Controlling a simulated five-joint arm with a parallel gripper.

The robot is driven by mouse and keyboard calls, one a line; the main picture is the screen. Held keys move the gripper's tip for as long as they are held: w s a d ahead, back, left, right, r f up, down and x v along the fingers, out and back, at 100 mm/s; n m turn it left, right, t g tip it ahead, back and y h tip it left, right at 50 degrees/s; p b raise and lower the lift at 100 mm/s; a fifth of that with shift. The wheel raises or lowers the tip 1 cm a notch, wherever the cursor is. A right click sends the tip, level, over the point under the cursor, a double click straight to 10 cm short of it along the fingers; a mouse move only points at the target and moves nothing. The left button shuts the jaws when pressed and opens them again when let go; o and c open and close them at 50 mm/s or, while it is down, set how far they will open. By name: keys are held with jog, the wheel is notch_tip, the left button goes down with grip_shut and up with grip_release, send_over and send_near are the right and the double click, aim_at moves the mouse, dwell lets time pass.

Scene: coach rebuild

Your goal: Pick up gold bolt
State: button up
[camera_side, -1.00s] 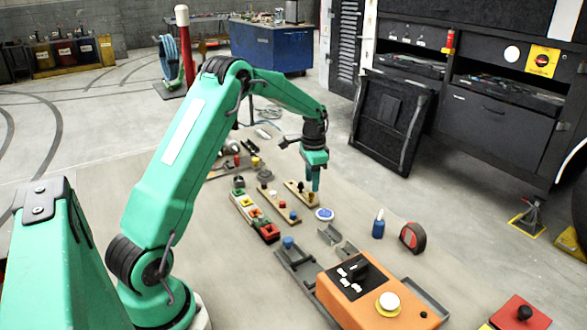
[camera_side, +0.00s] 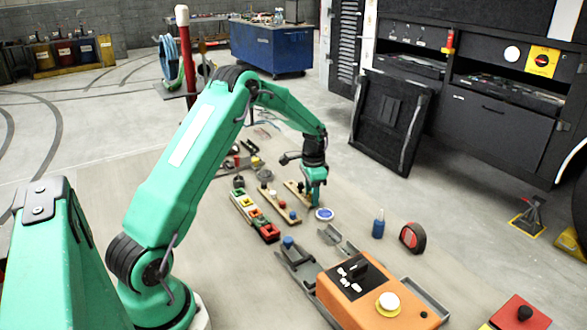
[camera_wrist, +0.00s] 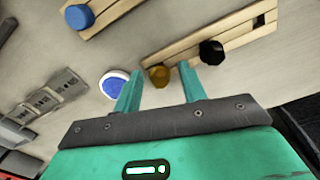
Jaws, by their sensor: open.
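The gold bolt (camera_wrist: 160,76) stands at the end of a slotted wooden strip (camera_wrist: 238,30) in the wrist view, with a black bolt (camera_wrist: 211,51) farther along the same strip. My gripper (camera_wrist: 160,80) is open, with one teal finger on each side of the gold bolt. I cannot tell whether either finger touches it. In the side view my gripper (camera_side: 312,198) is low at the near end of the wooden strip (camera_side: 296,189), and it hides the gold bolt there.
A blue-and-white disc (camera_wrist: 114,84) lies just left of the fingers. A second strip with a blue bolt (camera_wrist: 79,17) is at upper left. Grey metal brackets (camera_wrist: 58,92) lie farther left. An orange control box (camera_side: 345,295) stands at the front in the side view.

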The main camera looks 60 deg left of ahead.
grip_shut()
jog(key=shift+r, duration=0.15)
jog(key=shift+r, duration=0.5)
notch_tip(320, 180, up, 3)
jog(key=shift+d+r, duration=0.1)
jog(key=shift+d, duration=0.05)
jog(key=s+d+r, duration=0.1)
jog(key=d+r, duration=0.5)
jog(key=d, duration=0.5)
jog(key=shift+s+d+r, duration=0.15)
jog(key=shift+s+r, duration=0.05)
jog(key=shift+r, duration=0.1)
jog(key=shift+f, duration=0.1)
jog(key=shift+w+a+f, duration=0.25)
jog(key=shift+a+f, duration=0.2)
jog(key=shift+a, duration=0.3)
jog(key=shift+w+a+f, duration=0.2)
jog(key=shift+a+f, duration=0.25)
jog(key=shift+a, duration=0.3)
jog(key=shift+w+a+f, duration=0.25)
jog(key=shift+a+f, duration=0.2)
jog(key=shift+a, duration=0.3)
